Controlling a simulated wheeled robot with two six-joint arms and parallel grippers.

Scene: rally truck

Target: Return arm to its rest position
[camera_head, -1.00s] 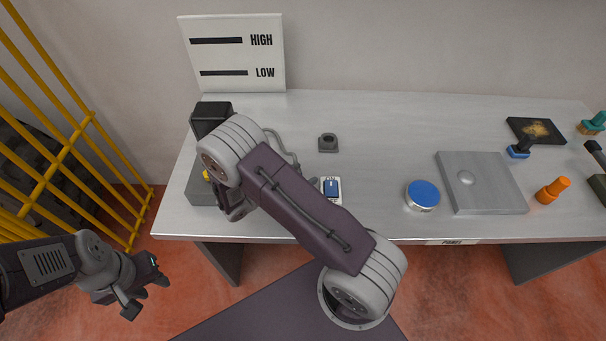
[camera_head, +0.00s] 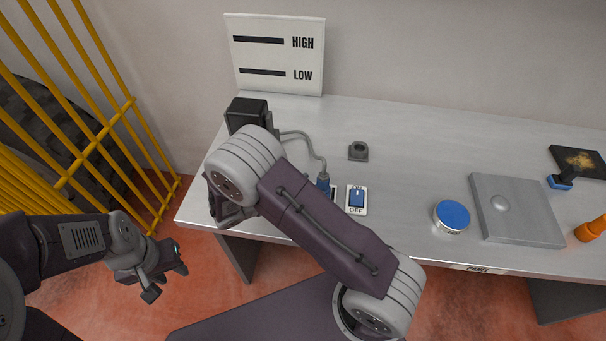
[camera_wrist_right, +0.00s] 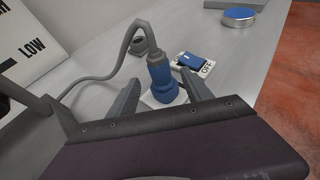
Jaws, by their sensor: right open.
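My right arm crosses the middle of the head view, its wheel-like grey joint (camera_head: 244,165) over the table's left end. Its gripper is mostly hidden there. In the right wrist view, my right gripper (camera_wrist_right: 160,78) is open and empty, its two fingers apart on either side of a blue plug (camera_wrist_right: 160,76) in the line of sight. The plug stands upright at a white plate, with a grey cable from its top. It shows partly behind my arm in the head view (camera_head: 323,182). My left gripper (camera_head: 168,281) hangs off the table's left side, fingers apart and empty.
A blue ON/OFF switch (camera_head: 356,198) sits right of the plug. A black box (camera_head: 246,112) and a HIGH/LOW board (camera_head: 275,55) stand behind. A blue round button (camera_head: 452,216) and a metal panel (camera_head: 515,210) lie right. Yellow bars (camera_head: 125,105) stand left.

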